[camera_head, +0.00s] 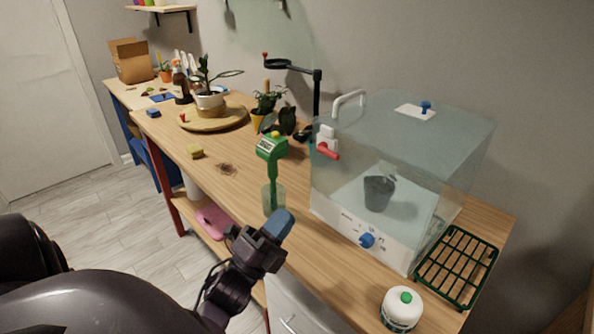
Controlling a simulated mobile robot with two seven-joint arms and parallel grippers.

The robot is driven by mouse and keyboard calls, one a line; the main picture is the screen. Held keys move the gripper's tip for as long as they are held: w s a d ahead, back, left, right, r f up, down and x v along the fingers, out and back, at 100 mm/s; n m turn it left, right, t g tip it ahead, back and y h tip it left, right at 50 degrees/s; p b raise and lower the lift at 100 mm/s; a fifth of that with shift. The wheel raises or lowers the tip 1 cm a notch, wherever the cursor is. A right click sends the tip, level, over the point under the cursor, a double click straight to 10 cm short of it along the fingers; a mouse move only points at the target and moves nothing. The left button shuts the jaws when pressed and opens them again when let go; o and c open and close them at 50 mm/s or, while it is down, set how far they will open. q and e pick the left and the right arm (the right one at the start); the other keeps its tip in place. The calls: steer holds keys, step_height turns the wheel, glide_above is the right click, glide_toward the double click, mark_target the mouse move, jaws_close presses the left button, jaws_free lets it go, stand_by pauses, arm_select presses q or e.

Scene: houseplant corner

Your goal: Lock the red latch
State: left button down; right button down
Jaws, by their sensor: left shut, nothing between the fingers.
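The red latch (328,151) is a small red handle on a white mount at the upper left front of a clear glass-walled case (396,160). The case has a white base, a blue knob (367,240) low on its front, and a dark pot (379,192) inside. My left gripper (280,222), with a blue tip, is shut and empty. It is over the table's front edge, below and left of the latch and well apart from it. My right gripper does not show.
A green-handled device (272,165) stands in a clear cup just behind my left gripper. A white bottle (402,308) and a green rack (457,266) are at the right. Plants and a round wooden tray (232,122) stand farther back.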

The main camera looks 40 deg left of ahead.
mark_target(329, 152)
arm_select(q)
steer(key=p+x, duration=0.2)
steer(key=x, duration=1.1)
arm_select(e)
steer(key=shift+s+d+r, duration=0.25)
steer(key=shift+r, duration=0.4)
